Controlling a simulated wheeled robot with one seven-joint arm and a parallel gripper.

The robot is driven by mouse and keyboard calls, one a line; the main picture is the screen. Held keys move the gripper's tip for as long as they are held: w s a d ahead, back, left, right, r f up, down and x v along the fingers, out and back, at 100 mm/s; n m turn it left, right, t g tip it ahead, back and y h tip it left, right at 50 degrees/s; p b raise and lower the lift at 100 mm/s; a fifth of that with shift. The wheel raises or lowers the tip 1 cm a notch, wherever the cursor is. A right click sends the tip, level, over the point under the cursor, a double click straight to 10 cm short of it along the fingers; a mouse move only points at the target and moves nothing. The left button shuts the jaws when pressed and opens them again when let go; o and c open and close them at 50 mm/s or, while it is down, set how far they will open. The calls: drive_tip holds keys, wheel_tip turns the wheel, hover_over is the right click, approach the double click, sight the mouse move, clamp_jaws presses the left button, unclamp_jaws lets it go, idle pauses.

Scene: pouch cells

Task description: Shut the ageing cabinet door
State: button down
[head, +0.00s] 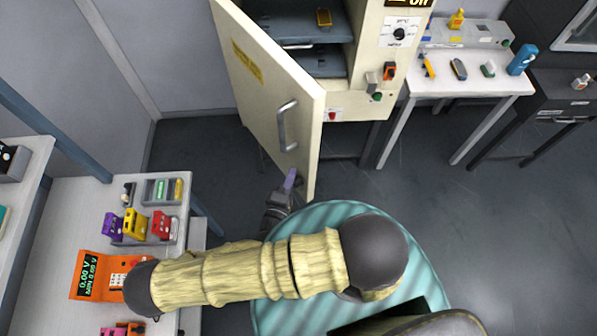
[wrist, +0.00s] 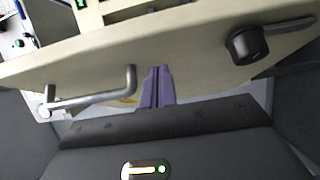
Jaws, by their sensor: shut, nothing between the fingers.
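The cream ageing cabinet (head: 372,60) stands at the top middle of the head view. Its door (head: 262,85) is wide open, swung out towards me, with a yellow label and a grey bar handle (head: 287,125) on its outer face. My gripper (head: 291,180) is shut and empty, its purple fingers at the door's lower outer face, below the handle. In the wrist view the fingers (wrist: 157,72) are beside one end of the handle (wrist: 90,98), and a black latch (wrist: 250,45) is to the right. I cannot tell whether the fingers touch the door.
A white table (head: 470,85) with small tools stands at right. A bench (head: 62,215) with an orange meter (head: 98,272) and coloured items stands at left. The grey floor at right is clear.

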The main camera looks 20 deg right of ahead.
drive_tip(key=s+b, duration=0.4)
drive_tip(key=s, duration=0.6)
drive_tip(key=shift+s, duration=0.4)
